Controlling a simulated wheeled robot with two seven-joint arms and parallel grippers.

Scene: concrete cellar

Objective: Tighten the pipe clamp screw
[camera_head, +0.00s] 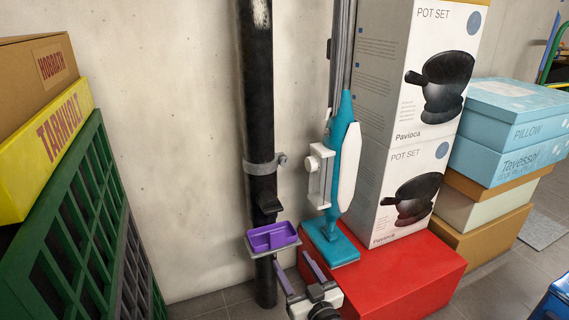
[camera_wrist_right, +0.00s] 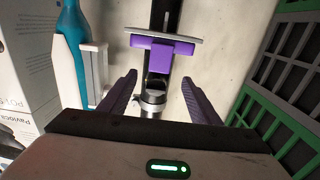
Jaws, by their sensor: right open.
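The grey pipe clamp (camera_head: 262,166) is wrapped around the black vertical pipe (camera_head: 256,75). Its screw (camera_head: 282,160) sticks out on the right side of the pipe in the head view. In the right wrist view the metal clamp (camera_wrist_right: 152,100) shows in the gap between the fingers, apart from both; its screw is too small to make out there. My right gripper (camera_head: 299,272) is open and empty, with purple fingers, below and right of the clamp in the head view. It also shows in the right wrist view (camera_wrist_right: 160,92). My left gripper is out of view.
A purple tray (camera_head: 285,240) sits at the pipe below the clamp, close to my right gripper. A teal vacuum cleaner (camera_head: 345,150) stands right of the pipe on a red box (camera_head: 410,275), beside stacked pot-set boxes (camera_head: 425,130). Green crates (camera_head: 75,215) stand left.

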